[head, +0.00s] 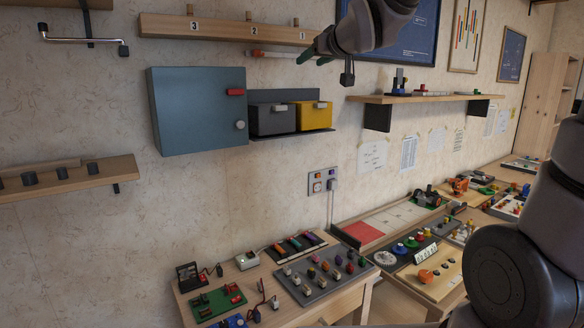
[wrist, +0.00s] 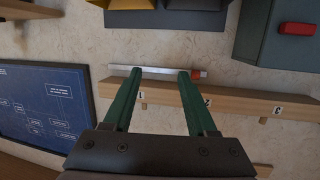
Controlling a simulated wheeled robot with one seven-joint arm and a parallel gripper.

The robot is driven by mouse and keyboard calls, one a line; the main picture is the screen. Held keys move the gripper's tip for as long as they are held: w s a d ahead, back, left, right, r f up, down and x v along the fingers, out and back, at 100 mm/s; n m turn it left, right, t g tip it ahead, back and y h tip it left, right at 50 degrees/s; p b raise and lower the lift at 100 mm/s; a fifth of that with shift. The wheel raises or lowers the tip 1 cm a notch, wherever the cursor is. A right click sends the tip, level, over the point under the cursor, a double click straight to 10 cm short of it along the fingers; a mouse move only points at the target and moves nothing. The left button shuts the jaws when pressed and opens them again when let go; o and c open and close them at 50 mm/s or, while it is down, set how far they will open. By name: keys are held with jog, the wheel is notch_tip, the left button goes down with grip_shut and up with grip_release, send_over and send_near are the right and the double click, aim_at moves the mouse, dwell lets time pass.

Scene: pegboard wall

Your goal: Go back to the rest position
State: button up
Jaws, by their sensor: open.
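My gripper (head: 314,57), with two green fingers, is high in front of the wall, just right of the numbered wooden rail (head: 225,29). In the wrist view my gripper (wrist: 157,72) is open, its fingers well apart and nothing clamped between them. A pale rod with a red end (head: 277,54) is at the wall just under the rail, to the left of the fingers in the head view. In the wrist view this rod (wrist: 155,71) runs across behind the fingertips. The picture does not show how far the fingertips are from it.
A blue-grey cabinet (head: 195,108), a grey bin (head: 271,119) and a yellow bin (head: 315,117) are on the wall below left. A shelf (head: 425,98) with small items is to the right. Workbenches with several parts stand below. The wall under the bins is mostly clear.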

jog(key=s+d+f+m+g+h, duration=0.1)
jog(key=s+d+f+m+h, duration=0.15)
jog(key=d, duration=0.35)
jog(key=s+d+f+m+g+h, duration=0.1)
jog(key=s+d, duration=0.3)
jog(key=d, duration=0.1)
jog(key=s+d+f+m+g, duration=0.2)
jog(key=s+d+f, duration=0.2)
jog(key=s, duration=0.4)
jog(key=s+d+f+m+g, duration=0.3)
jog(key=s+d+f, duration=0.1)
jog(key=s, duration=0.4)
jog(key=shift+s+d+f, duration=0.3)
jog(key=shift+s+d, duration=0.05)
jog(key=shift+d, duration=0.05)
jog(key=shift+h, duration=0.25)
